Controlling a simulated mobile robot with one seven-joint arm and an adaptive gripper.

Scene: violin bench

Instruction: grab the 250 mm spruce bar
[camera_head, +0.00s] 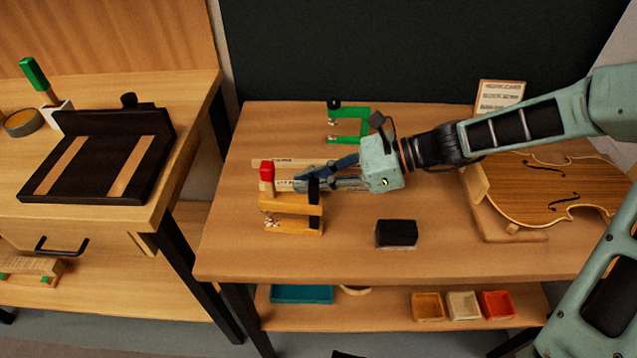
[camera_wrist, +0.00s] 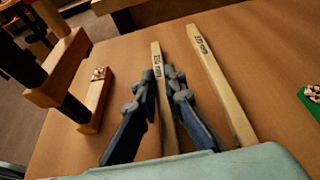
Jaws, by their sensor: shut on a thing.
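Two pale spruce bars lie side by side on the bench at the left of the head view. The nearer bar (camera_head: 284,185) shows in the wrist view (camera_wrist: 158,60) between my fingers. My gripper (camera_head: 308,183) is shut on this bar, with a blue finger on each side of it, also seen in the wrist view (camera_wrist: 160,88). The bar still appears to lie at bench level. The farther bar (camera_head: 270,162) lies free, to the right in the wrist view (camera_wrist: 215,70). Both bars bear printed length marks, too small to read surely.
An orange clamp (camera_head: 285,202) with a red knob stands close in front of my fingers. A green clamp (camera_head: 363,127) is behind. A black block (camera_head: 396,234) sits at the front. A violin body (camera_head: 545,200) in a wooden cradle is at the right. The bench's front left is clear.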

